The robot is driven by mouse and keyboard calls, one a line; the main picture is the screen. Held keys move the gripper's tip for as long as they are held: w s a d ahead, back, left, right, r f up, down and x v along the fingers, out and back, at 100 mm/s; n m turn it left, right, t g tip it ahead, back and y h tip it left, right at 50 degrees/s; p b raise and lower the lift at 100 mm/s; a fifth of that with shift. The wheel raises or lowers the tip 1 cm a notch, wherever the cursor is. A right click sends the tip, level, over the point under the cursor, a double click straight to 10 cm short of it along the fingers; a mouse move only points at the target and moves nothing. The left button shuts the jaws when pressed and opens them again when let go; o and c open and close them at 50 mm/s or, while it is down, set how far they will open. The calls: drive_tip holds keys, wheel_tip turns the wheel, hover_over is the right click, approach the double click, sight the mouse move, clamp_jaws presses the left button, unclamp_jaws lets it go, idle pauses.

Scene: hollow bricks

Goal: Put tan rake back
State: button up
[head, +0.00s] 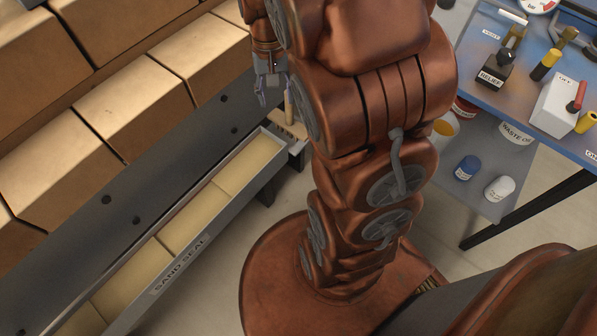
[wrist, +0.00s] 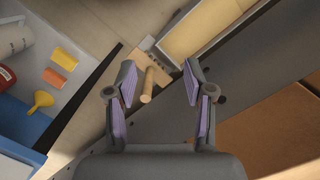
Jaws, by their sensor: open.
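The tan rake shows as a pale wooden handle (wrist: 149,82) in the wrist view and as a short upright stick (head: 289,106) in the head view. It is at a small wooden bracket (head: 293,128) at the end of the sand seal tray; the bracket also shows in the wrist view (wrist: 147,52). My gripper (wrist: 158,70) is open, with the handle between its spread fingers, nearer the left one. In the head view my gripper (head: 275,90) is just above and left of the handle. I cannot make out the rake's head or whether a finger touches it.
The sand seal tray (head: 216,222) runs along a dark ledge (head: 160,185), with large tan bricks (head: 133,100) behind. A blue-topped cart (head: 515,90) with bottles and tools stands at the right. Open floor (head: 215,285) lies in front of the tray.

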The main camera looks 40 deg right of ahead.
drive_tip(key=s+a+r+n, duration=0.1)
drive_tip(key=s+a+n, duration=0.1)
drive_tip(key=s, duration=0.5)
drive_tip(key=s+a+r+n+g, duration=0.1)
drive_tip(key=s+a+n, duration=0.1)
drive_tip(key=s+a, duration=0.3)
drive_tip(key=s+a+r+n+g, duration=0.1)
drive_tip(key=s+a+n, duration=0.1)
drive_tip(key=s, duration=0.8)
drive_tip(key=shift+a+r, duration=0.4)
drive_tip(key=shift+a, duration=0.5)
